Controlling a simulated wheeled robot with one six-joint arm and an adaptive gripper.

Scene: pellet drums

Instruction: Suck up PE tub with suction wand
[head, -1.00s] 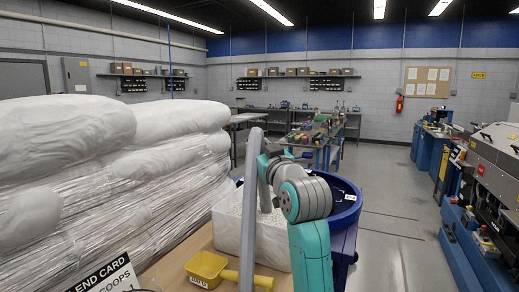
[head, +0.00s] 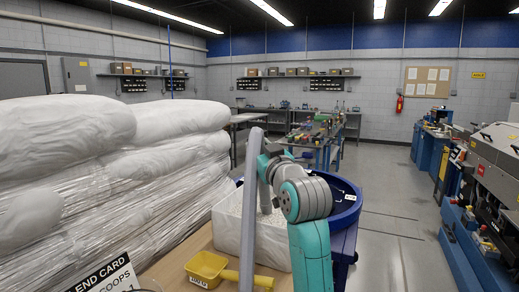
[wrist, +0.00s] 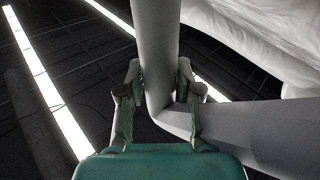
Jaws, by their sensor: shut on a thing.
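The grey suction wand (head: 249,210) runs nearly upright through the head view, in front of a white tub. In the wrist view the wand (wrist: 157,45) has a bend, with one length going off to the right. My gripper (wrist: 158,80) is shut around the wand just by this bend, one finger on each side. The white tub (head: 228,229) holds pale pellets and stands on a wooden top; its label, if any, is not visible.
A yellow scoop (head: 207,266) lies on the wooden top (head: 172,268) near a sign card (head: 107,276). A blue drum (head: 346,205) stands behind my arm. Wrapped white sacks (head: 95,180) fill the left. Machines (head: 485,190) line the right; the floor between is clear.

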